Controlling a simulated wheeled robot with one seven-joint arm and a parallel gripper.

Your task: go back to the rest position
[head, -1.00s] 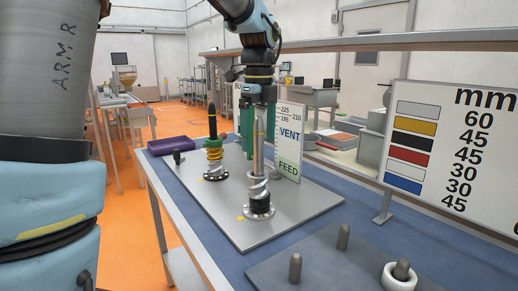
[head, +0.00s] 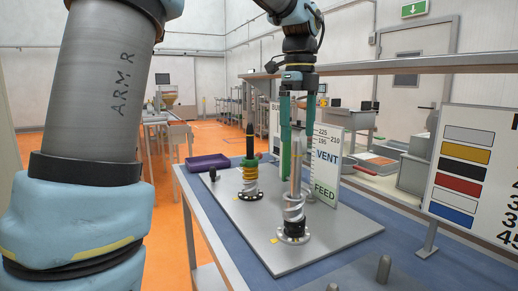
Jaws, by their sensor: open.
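My gripper (head: 297,172) is in the head view, pointing down with its two green fingers spread apart. It is open and holds nothing that I can see. Its fingers hang around or just behind the top of the front shaft (head: 295,165), and I cannot tell whether they touch it. This bare metal shaft stands upright with silver screw pieces and a black ring low on it, above a round flange. The rear shaft (head: 249,143) stands to the left, with a dark tip, green and yellow rings and a silver screw piece below.
Both shafts stand on a grey plate (head: 335,232) on the blue bench top (head: 410,254). A purple tray (head: 208,162) lies at the back left. A VENT/FEED sign (head: 327,168) stands close behind the gripper. A colour chart (head: 470,170) and a peg (head: 383,268) are at the right.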

